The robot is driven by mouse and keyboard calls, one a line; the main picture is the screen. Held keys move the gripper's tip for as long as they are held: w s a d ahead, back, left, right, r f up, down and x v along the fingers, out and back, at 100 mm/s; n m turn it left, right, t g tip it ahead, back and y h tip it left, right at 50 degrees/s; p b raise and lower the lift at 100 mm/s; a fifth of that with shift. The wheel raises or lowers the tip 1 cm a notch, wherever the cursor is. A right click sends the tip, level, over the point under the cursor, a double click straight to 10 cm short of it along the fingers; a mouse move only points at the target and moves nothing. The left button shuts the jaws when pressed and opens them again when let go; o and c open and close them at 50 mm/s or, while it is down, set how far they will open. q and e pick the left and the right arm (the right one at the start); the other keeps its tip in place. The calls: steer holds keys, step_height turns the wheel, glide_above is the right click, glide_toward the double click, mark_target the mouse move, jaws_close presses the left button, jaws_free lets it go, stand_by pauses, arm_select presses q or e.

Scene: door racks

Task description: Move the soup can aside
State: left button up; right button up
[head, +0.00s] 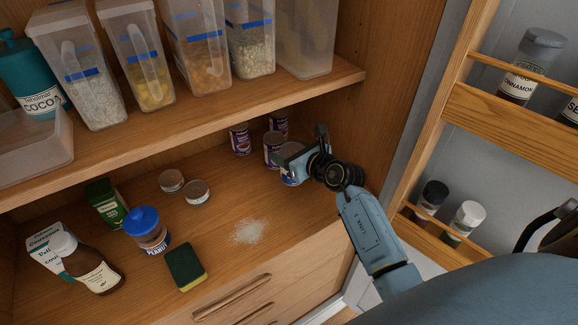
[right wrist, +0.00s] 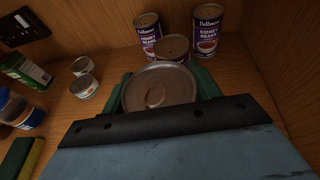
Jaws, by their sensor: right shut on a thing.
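My right gripper (head: 298,166) reaches into the right side of the lower cupboard shelf and is shut on the soup can (head: 289,179). In the right wrist view the can's round metal lid (right wrist: 158,88) shows between the green fingers; its label is hidden there. In the head view only a bit of its side shows below the gripper. The can is upright at or just above the shelf; I cannot tell whether it touches. Kidney bean cans stand close behind it, one (right wrist: 172,47) right beside the lid. My left gripper is not in view.
More kidney bean cans (head: 240,140) stand at the back right. Two low tins (head: 197,193), a peanut jar (head: 148,232), a sponge (head: 186,267) and spilled white grains (head: 248,231) are on the shelf (head: 222,220). The upper shelf (head: 215,112) overhangs; the door rack (head: 510,125) is at right.

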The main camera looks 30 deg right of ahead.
steer(key=shift+f+b, duration=0.5)
steer(key=shift+f, duration=1.35)
steer(key=shift+f, duration=0.15)
steer(key=o, duration=1.2)
steer(key=shift+f, duration=0.1)
steer(key=shift+r, duration=0.3)
steer(key=v, duration=1.2)
steer(key=shift+f, duration=0.1)
